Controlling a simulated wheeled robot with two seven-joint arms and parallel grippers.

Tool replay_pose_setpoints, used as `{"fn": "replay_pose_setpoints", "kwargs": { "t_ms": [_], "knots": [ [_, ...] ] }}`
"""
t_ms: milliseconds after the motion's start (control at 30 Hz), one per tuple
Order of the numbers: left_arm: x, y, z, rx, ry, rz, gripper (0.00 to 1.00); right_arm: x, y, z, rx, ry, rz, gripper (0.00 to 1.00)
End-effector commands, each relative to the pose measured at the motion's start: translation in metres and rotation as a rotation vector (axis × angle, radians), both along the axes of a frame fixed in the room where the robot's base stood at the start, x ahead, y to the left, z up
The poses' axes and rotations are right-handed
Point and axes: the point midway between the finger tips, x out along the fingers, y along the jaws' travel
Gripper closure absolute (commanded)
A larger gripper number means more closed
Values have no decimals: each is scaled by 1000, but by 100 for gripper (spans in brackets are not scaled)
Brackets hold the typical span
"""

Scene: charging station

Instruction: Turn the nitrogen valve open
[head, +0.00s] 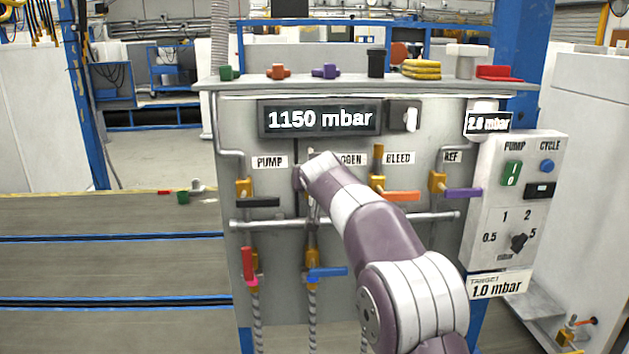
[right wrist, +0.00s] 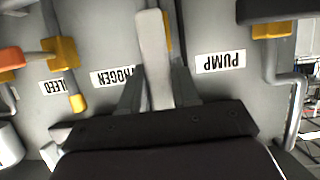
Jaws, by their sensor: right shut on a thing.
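The nitrogen label (head: 352,159) on the grey panel is partly hidden by my right arm in the head view. In the right wrist view, which is upside down, a light grey lever (right wrist: 152,55) stands upright in the picture between the fingers of my right gripper (right wrist: 157,88). The gripper is shut on this lever. A yellow valve part (right wrist: 169,32) shows just behind it; the rest of the valve is hidden. In the head view the right gripper (head: 312,205) is in front of the panel, between the pump and bleed valves. My left gripper is out of view.
The black pump handle (head: 258,202) and orange bleed handle (head: 398,196) flank the gripper. A horizontal pipe (head: 270,223) runs below, above a red handle (head: 248,264) and a blue handle (head: 327,271). The display (head: 319,119) reads 1150 mbar. A control box (head: 520,190) stands at right.

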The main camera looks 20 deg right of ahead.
Motion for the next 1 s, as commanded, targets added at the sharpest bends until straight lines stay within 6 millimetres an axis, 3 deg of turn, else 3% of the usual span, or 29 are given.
{"fn": "replay_pose_setpoints", "kwargs": {
  "t_ms": [100,133,167,567,1000],
  "knots": [
    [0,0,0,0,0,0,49,0,0,-2,-2,5,0,100],
    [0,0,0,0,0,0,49,0,0,-2,-2,5,0,60],
    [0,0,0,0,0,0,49,0,0,-1,-2,5,0,50],
    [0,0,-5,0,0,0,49,-7,2,2,0,-1,0,49],
    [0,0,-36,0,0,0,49,-91,25,36,-1,-1,1,49]
  ]
}}
